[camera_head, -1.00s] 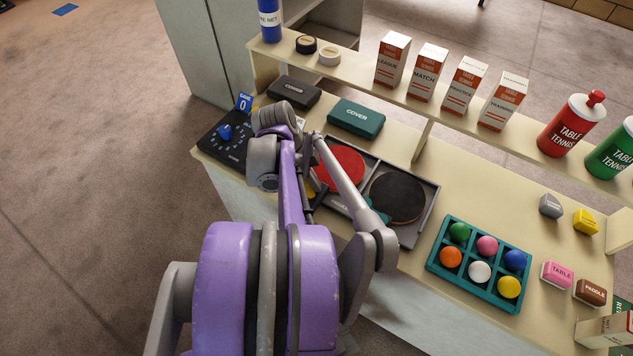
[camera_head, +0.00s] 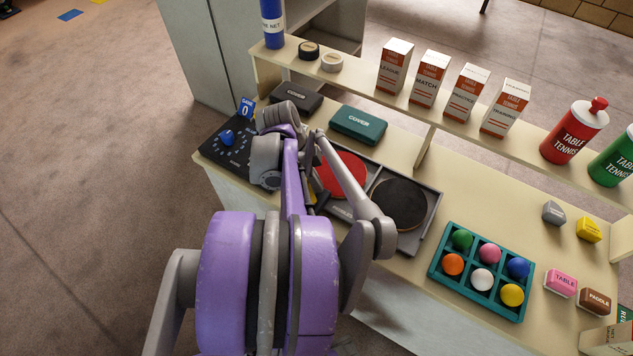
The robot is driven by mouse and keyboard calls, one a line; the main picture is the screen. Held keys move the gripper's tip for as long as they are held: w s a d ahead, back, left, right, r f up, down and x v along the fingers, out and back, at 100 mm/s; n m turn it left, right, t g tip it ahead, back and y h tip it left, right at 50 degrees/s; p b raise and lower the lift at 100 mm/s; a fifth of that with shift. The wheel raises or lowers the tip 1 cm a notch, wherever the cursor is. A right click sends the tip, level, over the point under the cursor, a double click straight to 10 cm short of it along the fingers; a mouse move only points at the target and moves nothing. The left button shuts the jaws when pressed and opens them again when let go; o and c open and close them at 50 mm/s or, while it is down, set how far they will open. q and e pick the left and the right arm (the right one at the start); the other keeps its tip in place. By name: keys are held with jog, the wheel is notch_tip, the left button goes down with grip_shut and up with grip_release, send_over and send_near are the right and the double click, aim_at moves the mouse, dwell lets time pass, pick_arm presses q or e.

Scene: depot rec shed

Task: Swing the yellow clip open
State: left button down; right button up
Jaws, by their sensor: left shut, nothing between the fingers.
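A small yellow piece, likely the yellow clip (camera_head: 309,197), shows at the left end of the dark paddle tray (camera_head: 432,222), mostly hidden by my left arm. I cannot tell whether it is open or closed. The tray holds a red paddle (camera_head: 343,172) on the left and a black paddle (camera_head: 401,203) on the right. My left gripper (camera_head: 316,199) is shut and empty, at the tray's left end close to the yellow piece. My own arm covers much of it, and I cannot tell whether it touches. My right gripper is out of view.
A dial box (camera_head: 225,146) stands left of the tray. A dark case (camera_head: 296,96) and a teal cover case (camera_head: 358,124) lie behind it. A teal ball tray (camera_head: 480,271) sits to the right. A raised shelf (camera_head: 461,127) with boxes and bottles runs behind.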

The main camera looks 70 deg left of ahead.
pick_arm(q)
jog(key=w, duration=0.4)
jog(key=shift+w+d, duration=0.1)
jog(key=shift+w, duration=0.05)
jog(key=d+p+v, duration=0.1)
jog(key=v, duration=0.9)
jog(key=shift+s, duration=0.25)
jog(key=shift+a, duration=0.1)
